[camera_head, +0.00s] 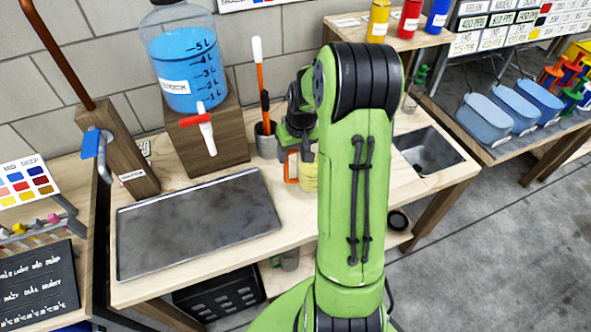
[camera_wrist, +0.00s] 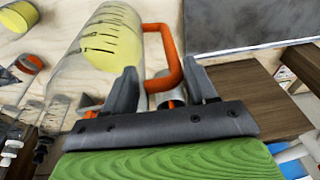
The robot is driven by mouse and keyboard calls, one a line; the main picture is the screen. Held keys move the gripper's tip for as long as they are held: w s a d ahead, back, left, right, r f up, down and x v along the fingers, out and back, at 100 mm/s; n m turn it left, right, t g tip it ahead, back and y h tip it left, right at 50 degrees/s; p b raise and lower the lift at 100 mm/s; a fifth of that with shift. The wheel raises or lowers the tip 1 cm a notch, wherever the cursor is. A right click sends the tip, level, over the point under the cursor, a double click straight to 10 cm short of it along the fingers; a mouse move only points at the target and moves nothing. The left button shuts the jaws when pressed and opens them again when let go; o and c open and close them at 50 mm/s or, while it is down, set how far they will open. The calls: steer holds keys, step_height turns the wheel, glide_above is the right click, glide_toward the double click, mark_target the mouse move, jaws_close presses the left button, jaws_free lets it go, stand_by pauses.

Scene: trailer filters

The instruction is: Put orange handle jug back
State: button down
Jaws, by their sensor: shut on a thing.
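The jug with the orange handle (camera_head: 309,177) holds something yellow and shows behind my arm in the head view, above the wooden bench. In the wrist view its clear body with yellow contents and dark marks (camera_wrist: 110,42) lies to the left, and its orange handle (camera_wrist: 178,58) loops to the right. My gripper (camera_wrist: 161,72) is shut on the jug, its two grey fingers at the handle. I cannot tell whether the jug's base touches the bench.
A dark metal tray (camera_head: 200,225) lies on the bench at left. Behind it, a blue water dispenser (camera_head: 186,70) stands on a wooden block (camera_head: 212,140). Bare bench (camera_head: 400,192) lies before the sink.

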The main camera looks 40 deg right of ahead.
steer(key=shift+s+b+x, duration=0.15)
steer(key=shift+s+x, duration=0.05)
steer(key=shift+x, duration=0.85)
steer(key=shift+s+b+x, duration=0.15)
steer(key=shift+s+x, duration=0.1)
steer(key=shift+x, duration=0.8)
steer(key=shift+c, duration=1.7)
jaws_free()
steer(key=shift+f, duration=0.15)
steer(key=shift+d+r, duration=0.1)
steer(key=shift+r, duration=0.35)
steer(key=s+a+r+p, duration=0.1)
steer(key=s+a+r, duration=0.15)
steer(key=r, duration=0.55)
steer(key=s+a+r+p, duration=0.1)
steer(key=s+a+r, duration=0.15)
steer(key=r, duration=0.55)
steer(key=s+a+r+n+t, duration=0.1)
steer(key=s+a+r, duration=0.1)
steer(key=s+a, duration=0.5)
steer(key=s+a+r+n+t, duration=0.2)
steer(key=s+a+r, duration=0.1)
steer(key=s+a, duration=0.5)
steer(key=shift+s+r, duration=0.2)
steer(key=shift+s, duration=0.5)
